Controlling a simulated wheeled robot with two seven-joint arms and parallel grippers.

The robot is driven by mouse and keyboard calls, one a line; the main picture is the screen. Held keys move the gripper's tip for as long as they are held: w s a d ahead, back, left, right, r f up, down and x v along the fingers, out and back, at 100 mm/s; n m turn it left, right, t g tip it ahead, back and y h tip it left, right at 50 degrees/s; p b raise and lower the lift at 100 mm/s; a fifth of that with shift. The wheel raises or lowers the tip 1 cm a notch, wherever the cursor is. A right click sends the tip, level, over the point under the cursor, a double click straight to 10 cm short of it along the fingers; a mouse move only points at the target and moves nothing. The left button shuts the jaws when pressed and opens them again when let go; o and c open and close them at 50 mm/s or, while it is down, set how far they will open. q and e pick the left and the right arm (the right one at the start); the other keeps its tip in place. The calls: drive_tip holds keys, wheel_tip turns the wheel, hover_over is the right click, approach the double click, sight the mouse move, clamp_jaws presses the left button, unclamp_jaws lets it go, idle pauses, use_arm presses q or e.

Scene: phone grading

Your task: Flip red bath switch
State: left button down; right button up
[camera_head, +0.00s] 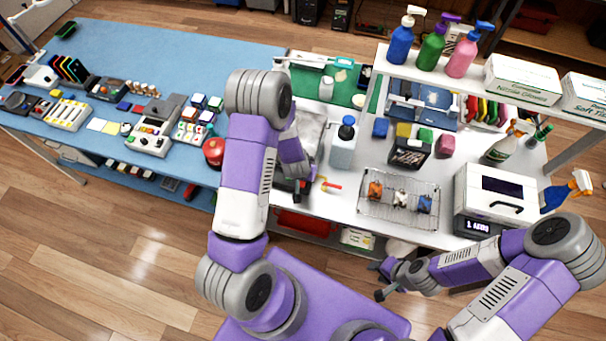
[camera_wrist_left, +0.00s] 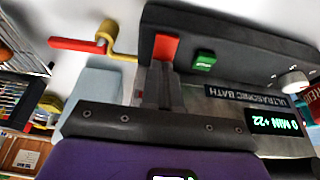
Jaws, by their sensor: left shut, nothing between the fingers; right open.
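The ultrasonic bath shows in the left wrist view with a dark control panel (camera_wrist_left: 235,45), a label, and a lit display (camera_wrist_left: 272,122). The red bath switch (camera_wrist_left: 165,47) sits on this panel, beside a green button (camera_wrist_left: 204,60). My left gripper (camera_wrist_left: 159,72) is shut and empty, its tips right at the lower edge of the red switch; I cannot tell whether they touch. In the head view the left gripper (camera_head: 300,188) is low at the front of the bath, and my arm hides most of the panel there. My right gripper (camera_head: 377,281) is open and empty, in front of the table.
A tap with a red lever (camera_wrist_left: 77,44) is close to the left gripper. A blue-capped bottle (camera_head: 342,146), a wire rack (camera_head: 372,213) and a white machine (camera_head: 494,195) stand to the right. A red round object (camera_head: 213,151) is left of my left arm.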

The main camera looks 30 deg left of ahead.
use_arm(q)
drive_tip(key=shift+f, duration=0.2)
drive_tip(key=shift+s, duration=0.1)
drive_tip(key=shift+s+d+b, duration=0.2)
drive_tip(key=shift+s+b, duration=0.2)
drive_tip(key=shift+s, duration=0.35)
drive_tip(key=shift+w+r, duration=0.1)
